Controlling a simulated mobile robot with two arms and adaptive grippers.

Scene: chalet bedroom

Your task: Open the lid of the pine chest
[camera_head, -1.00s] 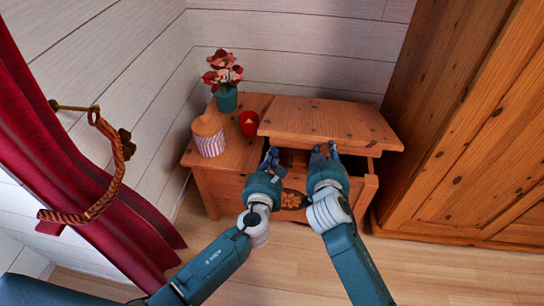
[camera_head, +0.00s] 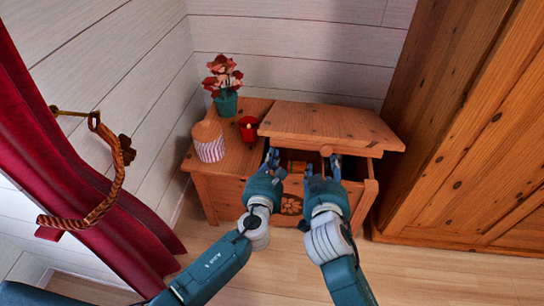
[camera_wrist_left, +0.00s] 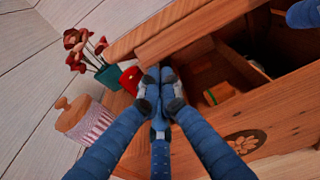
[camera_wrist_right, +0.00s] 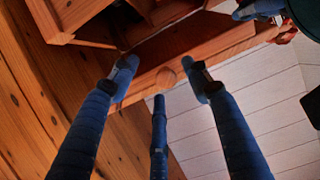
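The pine chest (camera_head: 228,195) stands against the wall. The right part of its top is a lid (camera_head: 330,122), raised part way, with a dark gap under its front edge. A round knob (camera_head: 326,150) sits on the lid's front edge; it also shows in the right wrist view (camera_wrist_right: 166,78). My left gripper (camera_head: 272,157) has its fingers together at the lid's left front corner, just under the edge; whether it touches the lid is unclear. My right gripper (camera_head: 322,165) is open, empty and just short of the knob, which appears between its fingers in the right wrist view.
On the fixed left part of the top stand a flower pot (camera_head: 227,103), a striped jar (camera_head: 208,142) and a red candle (camera_head: 249,128). A pine wardrobe (camera_head: 470,130) is close on the right. A red curtain (camera_head: 70,160) hangs at left.

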